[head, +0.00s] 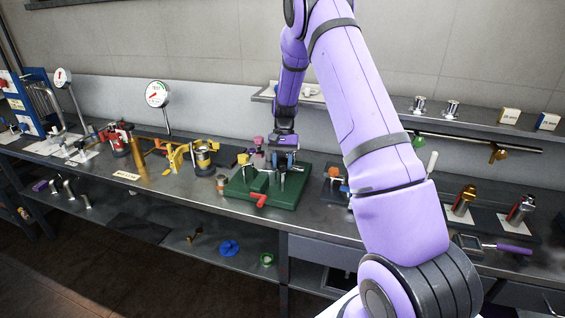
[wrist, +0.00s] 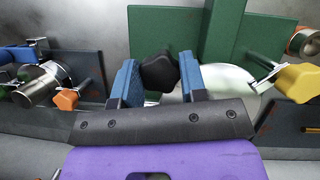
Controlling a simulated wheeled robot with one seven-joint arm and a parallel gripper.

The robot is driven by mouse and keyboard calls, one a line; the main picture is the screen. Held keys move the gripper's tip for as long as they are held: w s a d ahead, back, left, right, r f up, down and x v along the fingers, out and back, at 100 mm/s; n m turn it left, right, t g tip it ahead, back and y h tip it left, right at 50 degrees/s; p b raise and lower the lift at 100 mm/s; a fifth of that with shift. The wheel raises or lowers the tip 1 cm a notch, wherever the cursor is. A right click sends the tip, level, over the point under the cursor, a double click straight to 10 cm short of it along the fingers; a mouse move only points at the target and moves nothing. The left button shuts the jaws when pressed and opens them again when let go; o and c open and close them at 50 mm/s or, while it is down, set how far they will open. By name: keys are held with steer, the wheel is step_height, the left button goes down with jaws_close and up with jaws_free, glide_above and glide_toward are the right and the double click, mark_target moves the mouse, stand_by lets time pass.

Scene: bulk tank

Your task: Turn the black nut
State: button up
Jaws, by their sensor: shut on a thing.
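The black nut (wrist: 159,73) is a dark, faceted knob in the middle of the wrist view, in front of the green fixture (wrist: 158,32). My gripper (wrist: 158,82) has its two blue fingers on either side of the nut and is shut on it. In the head view my gripper (head: 283,153) points down over the green fixture (head: 240,192) on the bench. The nut is too small and too hidden to make out there. A pale round metal part (wrist: 222,82) lies behind the right finger.
In the wrist view, a yellow knob (wrist: 301,83) is close on the right and an orange knob (wrist: 66,99) with a metal cylinder (wrist: 42,84) is on the left. In the head view, a red handle (head: 259,199) is at the fixture's front. Gauges and tools crowd the bench's left.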

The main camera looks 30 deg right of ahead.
stand_by(0.3)
steer(key=o, duration=0.9)
steer(key=v, duration=1)
steer(key=shift+w+d+r, duration=0.1)
steer(key=shift+w+r, duration=0.05)
steer(key=shift+r, duration=0.2)
steer(key=s+a+r+n+t+h, duration=0.1)
steer(key=s+a+r+n+t, duration=0.1)
steer(key=s+a+r, duration=0.55)
steer(key=s+a+r+n+t+h, duration=0.15)
steer(key=s+a+r, duration=0.25)
steer(key=s+r, duration=0.65)
steer(key=s+a+r+n+t, duration=0.1)
steer(key=s+a, duration=0.1)
steer(key=s, duration=0.4)
steer(key=s+a+n+t, duration=0.2)
steer(key=s, duration=0.5)
steer(key=s+a+r+n+t, duration=0.1)
steer(key=s+a+t, duration=0.1)
steer(key=s, duration=0.5)
steer(key=shift+a+r+n, duration=0.25)
steer(key=shift+a+r, duration=0.05)
